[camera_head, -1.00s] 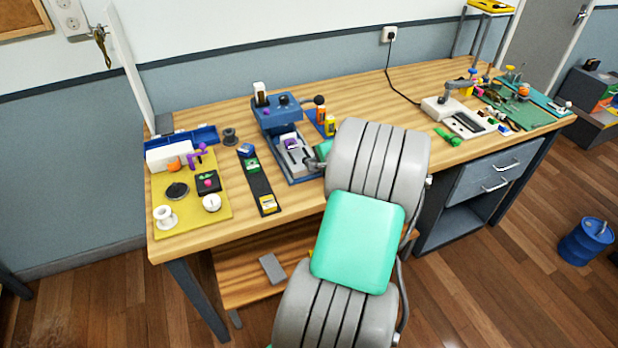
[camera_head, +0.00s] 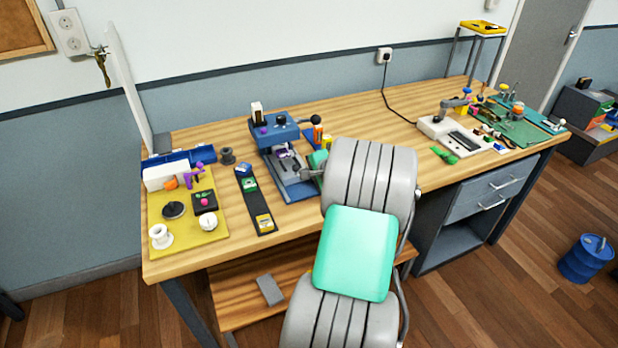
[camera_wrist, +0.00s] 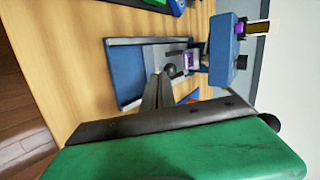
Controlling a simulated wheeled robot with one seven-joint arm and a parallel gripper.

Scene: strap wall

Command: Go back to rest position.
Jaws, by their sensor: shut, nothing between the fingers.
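My gripper (camera_wrist: 158,92) shows in the wrist view with its thin fingers together and nothing between them. Its fingertips are over or beside the blue bench device (camera_wrist: 222,50), near its grey bed and a dark round knob. I cannot tell whether the fingertips touch the device. A small purple piece (camera_wrist: 189,62) sits on the device's bed.
A yellow mat (camera_head: 160,244) with spools and small parts lies at the left of the wooden bench. A black strip (camera_head: 250,206) with small blocks lies between it and the device.

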